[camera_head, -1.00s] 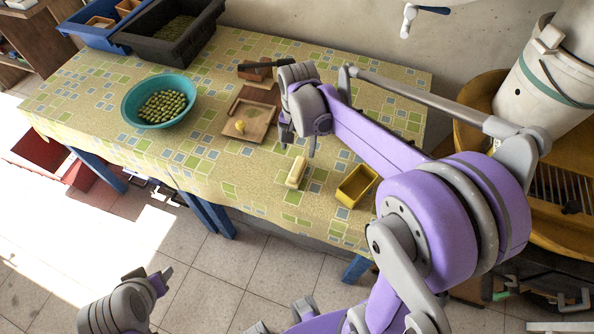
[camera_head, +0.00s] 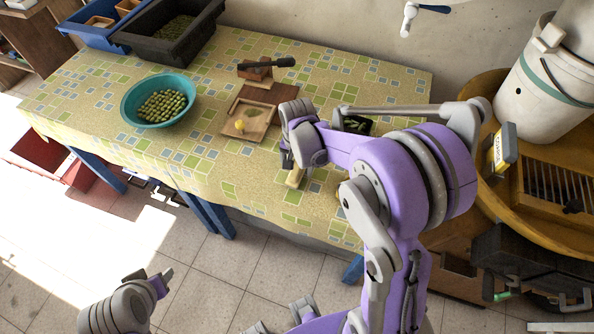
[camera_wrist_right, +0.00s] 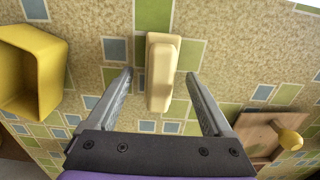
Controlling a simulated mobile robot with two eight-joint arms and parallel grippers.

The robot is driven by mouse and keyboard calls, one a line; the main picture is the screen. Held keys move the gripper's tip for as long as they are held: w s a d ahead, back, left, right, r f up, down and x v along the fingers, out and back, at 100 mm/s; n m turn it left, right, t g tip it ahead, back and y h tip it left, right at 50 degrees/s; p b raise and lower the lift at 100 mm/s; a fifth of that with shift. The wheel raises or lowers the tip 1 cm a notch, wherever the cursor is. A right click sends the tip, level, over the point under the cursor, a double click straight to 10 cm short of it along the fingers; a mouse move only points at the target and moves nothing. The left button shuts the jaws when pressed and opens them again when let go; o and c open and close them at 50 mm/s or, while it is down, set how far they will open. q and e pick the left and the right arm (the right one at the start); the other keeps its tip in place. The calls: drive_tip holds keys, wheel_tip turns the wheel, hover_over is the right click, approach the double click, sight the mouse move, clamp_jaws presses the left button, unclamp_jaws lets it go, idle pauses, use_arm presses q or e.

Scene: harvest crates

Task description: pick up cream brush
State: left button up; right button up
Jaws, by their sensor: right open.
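The cream brush (camera_wrist_right: 162,72) is a pale oblong block lying on the patterned tablecloth. In the right wrist view it lies between the two fingers of my right gripper (camera_wrist_right: 159,82), with a gap on each side. In the head view most of the brush (camera_head: 295,177) is hidden behind my right gripper (camera_head: 288,162), which is over it near the table's front edge. My right gripper is open and holds nothing. My left gripper (camera_head: 158,279) is low at the lower left, away from the table; its finger gap is unclear.
A yellow bin (camera_wrist_right: 62,70) stands left of the brush in the right wrist view. A wooden tray (camera_head: 258,124) with a small yellow item lies behind the brush. A teal bowl (camera_head: 127,104) of green produce stands to the left. A dark crate (camera_head: 133,41) is at the back left.

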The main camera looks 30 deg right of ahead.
clamp_jaws()
idle(0.3)
wheel_tip(320, 180, up, 10)
drive_tip(key=shift+r+p, duration=0.1)
drive_tip(key=shift+p, duration=0.25)
